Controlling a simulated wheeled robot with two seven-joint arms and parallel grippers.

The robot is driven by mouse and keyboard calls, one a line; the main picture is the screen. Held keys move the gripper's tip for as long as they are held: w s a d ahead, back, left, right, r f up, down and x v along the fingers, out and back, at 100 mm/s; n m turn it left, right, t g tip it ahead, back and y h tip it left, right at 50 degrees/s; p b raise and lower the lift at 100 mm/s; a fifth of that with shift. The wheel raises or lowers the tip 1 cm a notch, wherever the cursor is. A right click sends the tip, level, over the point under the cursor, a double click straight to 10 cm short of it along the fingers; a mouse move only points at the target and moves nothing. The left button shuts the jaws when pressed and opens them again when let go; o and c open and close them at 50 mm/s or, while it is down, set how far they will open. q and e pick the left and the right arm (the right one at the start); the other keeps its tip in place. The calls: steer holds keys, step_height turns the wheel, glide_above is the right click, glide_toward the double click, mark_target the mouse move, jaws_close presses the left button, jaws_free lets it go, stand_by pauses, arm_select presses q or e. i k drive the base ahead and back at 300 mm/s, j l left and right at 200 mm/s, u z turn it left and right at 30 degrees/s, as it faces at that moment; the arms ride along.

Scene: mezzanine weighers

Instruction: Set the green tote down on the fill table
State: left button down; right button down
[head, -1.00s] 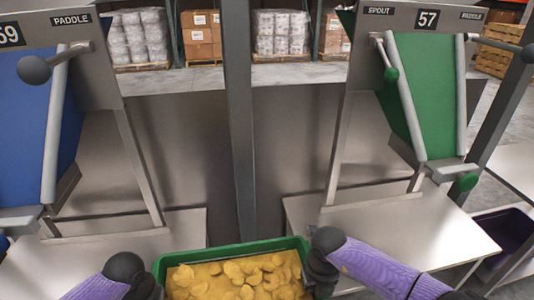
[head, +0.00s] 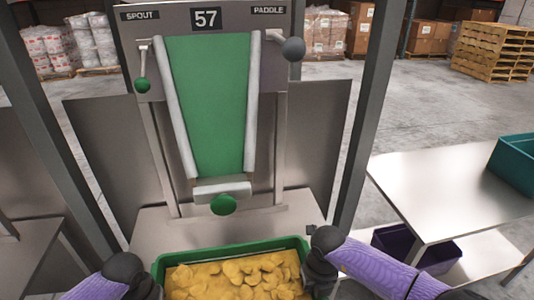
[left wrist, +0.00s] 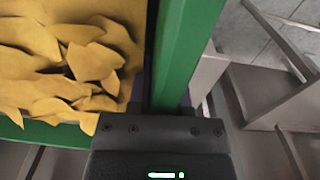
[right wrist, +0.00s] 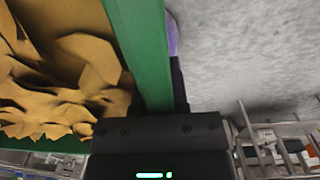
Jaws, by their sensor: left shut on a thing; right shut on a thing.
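The green tote (head: 235,250), full of yellow chips, is at the bottom middle of the head view, held level in front of me. My left gripper (head: 157,284) is shut on its left wall and my right gripper (head: 309,272) on its right wall. The tote's green rim runs between the jaws in the left wrist view (left wrist: 186,50) and the right wrist view (right wrist: 150,50). A steel table (head: 165,232) lies beyond the tote, under weigher 57. The tote hides its near part. I cannot tell how high the tote is.
Weigher 57 (head: 208,105), with a green chute, stands straight ahead. Dark posts rise on both sides. At right, another steel table (head: 430,185) carries a teal tote (head: 515,165), with a purple tote (head: 400,248) below. Pallets of goods stand at the back.

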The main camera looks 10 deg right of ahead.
mark_target(449, 195)
steer(key=l, duration=1.25)
steer(key=k+l, duration=0.1)
steer(key=l, duration=1.15)
